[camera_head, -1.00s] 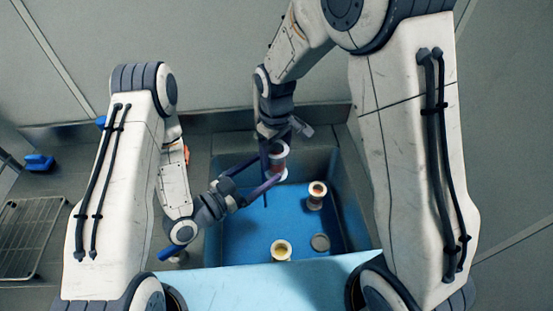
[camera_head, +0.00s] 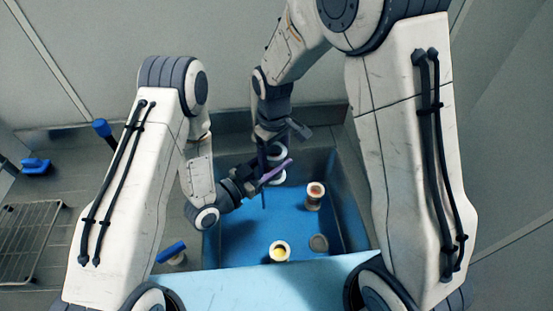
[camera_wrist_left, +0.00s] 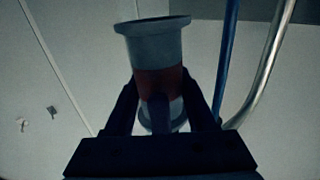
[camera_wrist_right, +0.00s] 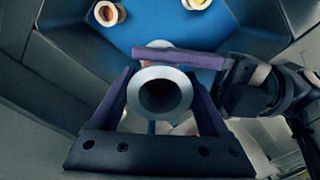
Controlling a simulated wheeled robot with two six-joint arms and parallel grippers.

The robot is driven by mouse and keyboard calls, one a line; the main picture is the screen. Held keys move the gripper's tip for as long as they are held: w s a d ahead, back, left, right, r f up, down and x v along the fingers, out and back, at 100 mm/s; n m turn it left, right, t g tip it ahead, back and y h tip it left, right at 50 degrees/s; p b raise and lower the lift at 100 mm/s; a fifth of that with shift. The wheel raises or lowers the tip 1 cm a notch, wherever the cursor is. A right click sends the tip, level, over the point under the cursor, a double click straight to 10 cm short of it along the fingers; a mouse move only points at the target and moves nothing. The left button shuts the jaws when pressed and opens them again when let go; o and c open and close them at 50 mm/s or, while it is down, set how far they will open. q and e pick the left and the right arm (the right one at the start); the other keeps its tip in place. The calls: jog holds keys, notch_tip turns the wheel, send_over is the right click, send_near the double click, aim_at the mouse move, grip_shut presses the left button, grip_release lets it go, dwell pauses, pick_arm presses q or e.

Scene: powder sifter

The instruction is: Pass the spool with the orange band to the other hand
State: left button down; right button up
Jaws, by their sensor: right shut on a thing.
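The spool with the orange band (camera_wrist_left: 160,80) is upright, and its band looks reddish in the left wrist view. My right gripper (camera_wrist_right: 160,88) is shut on it and holds it above the blue tub (camera_head: 238,237). The right wrist view shows its round open end. My left gripper (camera_head: 268,169) is at the same spool, its fingers on either side of the banded middle. Small gaps seem to remain between those fingers and the spool, so it looks open. In the head view a left finger crosses in front of the spool and hides its band.
Two other spools stand in the tub, one with brown inside (camera_head: 314,196) and one with yellow (camera_head: 280,251). A grey round piece (camera_head: 319,243) lies near them. A blue-handled tool (camera_head: 171,252) is left of the tub. A wire rack (camera_head: 28,240) is at far left.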

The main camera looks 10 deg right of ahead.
jog(key=o, duration=1.5)
jog(key=shift+w+a+r, duration=0.1)
jog(key=shift+w, duration=0.05)
notch_tip(320, 180, up, 11)
jog(key=shift+r, duration=0.45)
jog(key=shift+y, duration=0.5)
jog(key=s, duration=1.5)
jog(key=s+f, duration=0.1)
jog(key=s, duration=0.7)
